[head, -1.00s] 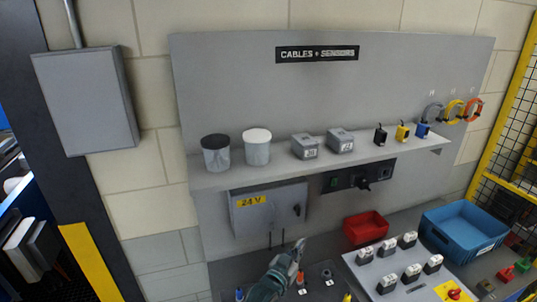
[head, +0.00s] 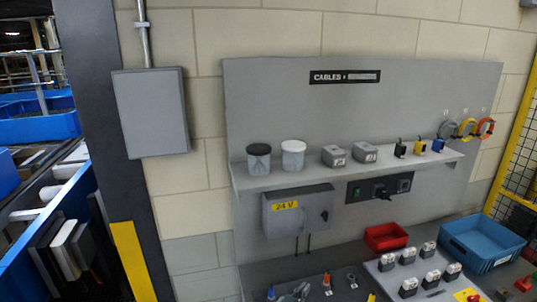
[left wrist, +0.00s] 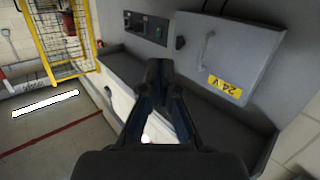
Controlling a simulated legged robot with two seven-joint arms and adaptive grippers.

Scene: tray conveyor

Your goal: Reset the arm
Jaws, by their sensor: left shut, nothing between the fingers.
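The same 24 V box (head: 298,211) hangs under the shelf in the head view. My right gripper is in no view.
A grey shelf (head: 330,174) carries two tubs, grey boxes and small connectors. A red bin (head: 386,238) and a blue bin (head: 482,243) stand on the bench at right. A white panel (head: 418,275) holds several switches. A yellow fence (head: 517,130) is at far right.

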